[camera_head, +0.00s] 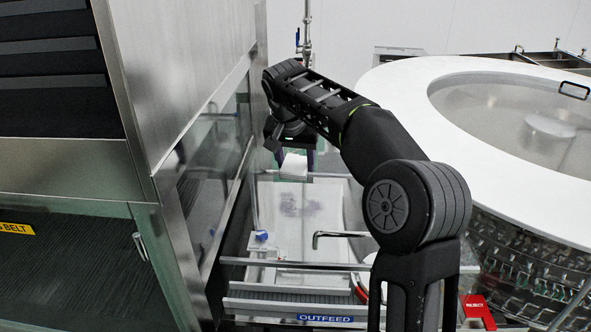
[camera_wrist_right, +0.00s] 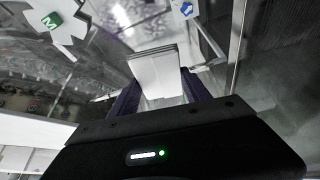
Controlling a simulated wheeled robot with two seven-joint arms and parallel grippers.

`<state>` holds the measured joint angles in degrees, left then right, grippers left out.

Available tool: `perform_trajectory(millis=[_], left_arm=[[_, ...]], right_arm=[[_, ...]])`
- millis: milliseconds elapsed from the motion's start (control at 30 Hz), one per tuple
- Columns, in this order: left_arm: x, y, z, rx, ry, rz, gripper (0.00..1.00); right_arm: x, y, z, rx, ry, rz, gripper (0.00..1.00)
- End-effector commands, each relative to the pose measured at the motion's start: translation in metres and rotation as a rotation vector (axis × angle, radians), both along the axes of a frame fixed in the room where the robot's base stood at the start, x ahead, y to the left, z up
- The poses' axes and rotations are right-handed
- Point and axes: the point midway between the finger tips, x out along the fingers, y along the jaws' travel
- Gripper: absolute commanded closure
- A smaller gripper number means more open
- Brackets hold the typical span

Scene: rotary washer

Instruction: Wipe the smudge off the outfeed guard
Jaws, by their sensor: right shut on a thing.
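My right gripper (camera_head: 297,152) reaches in from the lower right of the head view and points down. It is shut on a white folded cloth (camera_head: 293,166), which also shows between the purple-sided fingers in the right wrist view (camera_wrist_right: 157,72). Below it is the clear outfeed guard (camera_head: 318,250), with a grey-purple smudge (camera_head: 300,204) on its upper middle. The cloth is just above the smudge in the picture; I cannot tell whether it touches the guard. My left gripper is not in view.
A steel cabinet with glass panels (camera_head: 190,110) stands close at the left. A large round white-rimmed machine (camera_head: 410,82) stands at the right. A bent metal handle (camera_head: 338,235) and a blue fitting (camera_head: 261,236) sit by the guard. The OUTFEED label (camera_head: 325,318) is in front.

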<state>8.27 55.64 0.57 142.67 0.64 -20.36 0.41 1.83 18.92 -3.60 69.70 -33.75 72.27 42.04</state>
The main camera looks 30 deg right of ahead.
Motion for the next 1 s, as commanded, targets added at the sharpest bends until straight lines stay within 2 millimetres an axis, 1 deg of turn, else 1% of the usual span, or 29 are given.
perform_trajectory(millis=[100,433,800,1000], left_arm=[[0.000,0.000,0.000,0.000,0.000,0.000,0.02],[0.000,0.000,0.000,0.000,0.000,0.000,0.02],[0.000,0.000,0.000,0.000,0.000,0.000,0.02],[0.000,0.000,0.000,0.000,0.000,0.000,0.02]], right_arm=[[0.000,0.000,0.004,0.001,0.001,0.000,0.82],[0.000,0.000,0.006,0.001,-0.001,0.000,0.82],[0.000,0.000,0.032,0.000,0.000,0.000,0.82],[0.000,0.000,0.034,0.000,0.002,0.001,0.82]])
